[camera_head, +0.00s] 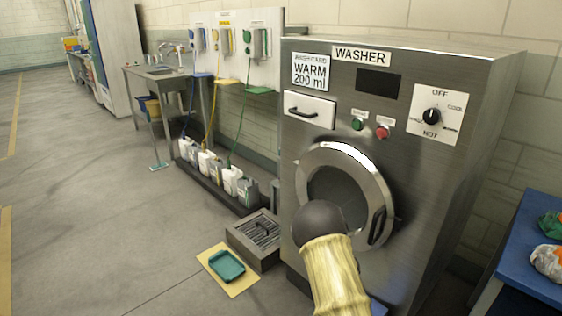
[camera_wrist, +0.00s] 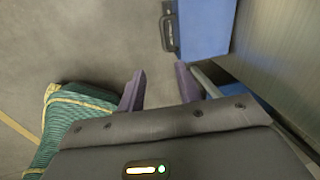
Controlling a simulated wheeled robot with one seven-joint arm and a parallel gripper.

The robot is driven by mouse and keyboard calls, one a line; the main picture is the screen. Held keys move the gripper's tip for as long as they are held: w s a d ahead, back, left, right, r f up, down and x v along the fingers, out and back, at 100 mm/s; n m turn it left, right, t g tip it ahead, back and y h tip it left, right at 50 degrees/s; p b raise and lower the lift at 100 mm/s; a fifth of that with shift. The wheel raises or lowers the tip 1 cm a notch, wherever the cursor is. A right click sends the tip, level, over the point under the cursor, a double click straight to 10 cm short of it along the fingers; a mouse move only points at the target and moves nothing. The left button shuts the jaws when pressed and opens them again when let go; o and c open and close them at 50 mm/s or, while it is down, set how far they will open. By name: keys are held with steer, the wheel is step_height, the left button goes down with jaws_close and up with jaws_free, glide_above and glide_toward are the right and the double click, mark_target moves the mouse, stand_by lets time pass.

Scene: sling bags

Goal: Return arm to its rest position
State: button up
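My gripper (camera_wrist: 160,84) shows in the wrist view with its two purple fingers spread apart. Only bare grey floor shows between them, so it looks empty. My gripper is out of sight in the head view. There, a part with a dark round end and a pale ribbed sleeve, which looks like my arm, stands in front of the washer (camera_head: 405,210) and covers the lower part of its round door (camera_head: 382,185). I cannot tell from these frames how far the gripper is from the washer.
A green bundle with yellow straps (camera_wrist: 72,125) lies left of my gripper; a blue panel with a dark handle (camera_wrist: 205,30) is at upper right. A blue table (camera_head: 520,265) stands right of the washer, and a grated box (camera_head: 255,240) left.

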steer(key=s+a+r+n+t+y, duration=0.1)
steer(key=s+a+r+n, duration=0.3)
steer(key=s+r+n, duration=0.8)
steer(key=s+a+r+n, duration=0.4)
steer(key=s+r+n, duration=0.5)
steer(key=r+n, duration=0.45)
step_height(320, 180, up, 22)
steer(key=n+p, duration=0.1)
steer(key=p, duration=2.2)
steer(key=shift+s+r+n, duration=0.15)
steer(key=shift+s+n, duration=0.15)
steer(key=shift+n, duration=0.05)
steer(key=shift+d, duration=0.1)
